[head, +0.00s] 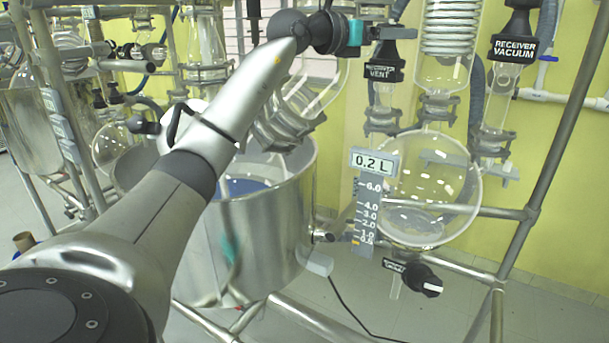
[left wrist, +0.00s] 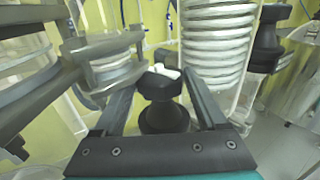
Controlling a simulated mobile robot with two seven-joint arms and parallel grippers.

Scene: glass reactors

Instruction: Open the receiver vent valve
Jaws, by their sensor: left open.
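The black receiver vent valve (head: 385,58), labelled VENT, stands on a glass neck above the round receiver flask (head: 425,195). My left gripper (head: 398,33) is at the valve's top, coming in from the left. In the left wrist view, the valve's black knob (left wrist: 160,86) with a white mark on top lies between the two open fingers (left wrist: 162,85). I cannot tell whether either finger touches the knob. In the head view the gripper hides part of the knob, so its turn is hard to read. My right gripper is not in view.
The black receiver vacuum valve (head: 515,45) stands to the right. A coiled glass condenser (head: 448,28) is between the two valves, close beside my fingers. A steel vessel (head: 265,245) stands below my arm. Metal frame tubes (head: 565,130) run at the right.

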